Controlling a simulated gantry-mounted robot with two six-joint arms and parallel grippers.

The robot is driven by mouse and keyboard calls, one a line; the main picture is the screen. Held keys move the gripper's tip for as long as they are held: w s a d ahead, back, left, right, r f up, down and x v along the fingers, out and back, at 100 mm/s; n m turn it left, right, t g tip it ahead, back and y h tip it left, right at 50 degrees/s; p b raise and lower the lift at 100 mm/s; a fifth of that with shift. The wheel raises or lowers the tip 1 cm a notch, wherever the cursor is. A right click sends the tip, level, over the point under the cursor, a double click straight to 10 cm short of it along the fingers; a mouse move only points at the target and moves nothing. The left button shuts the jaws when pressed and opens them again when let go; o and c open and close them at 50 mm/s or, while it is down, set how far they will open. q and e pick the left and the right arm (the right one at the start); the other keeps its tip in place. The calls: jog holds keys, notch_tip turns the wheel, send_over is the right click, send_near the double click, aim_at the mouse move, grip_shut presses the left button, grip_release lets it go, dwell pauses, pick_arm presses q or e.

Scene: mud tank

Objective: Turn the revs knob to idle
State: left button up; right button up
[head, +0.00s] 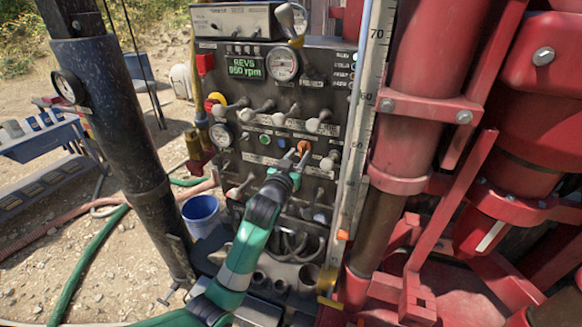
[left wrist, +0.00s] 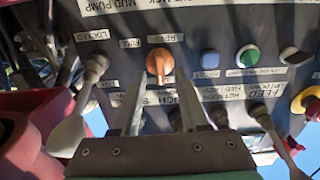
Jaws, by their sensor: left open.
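The orange revs knob (head: 304,146) sits on the dark control panel (head: 262,174). In the left wrist view the revs knob (left wrist: 159,63) is under a REVS label, with a small label to its left. The green display (head: 245,67) reads REVS 950 rpm. My left gripper (head: 296,156) is open, its fingers pointing at the panel just below the knob. In the left wrist view its fingertips (left wrist: 161,80) are either side of the knob's lower part; I cannot tell whether they touch it. My right gripper is not in view.
Several levers surround the knob, one a pale lever (left wrist: 70,130) close left of my fingers. A blue button (left wrist: 210,60) and green button (left wrist: 247,57) are to its right. A ruler post (head: 357,140) and red pipework (head: 410,120) stand right of the panel.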

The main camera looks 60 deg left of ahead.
pick_arm(q)
jog(key=v, duration=0.9)
jog(key=shift+s+d+p, duration=0.25)
jog(key=shift+s+p, duration=0.05)
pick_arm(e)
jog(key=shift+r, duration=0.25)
pick_arm(q)
jog(key=shift+r, duration=0.1)
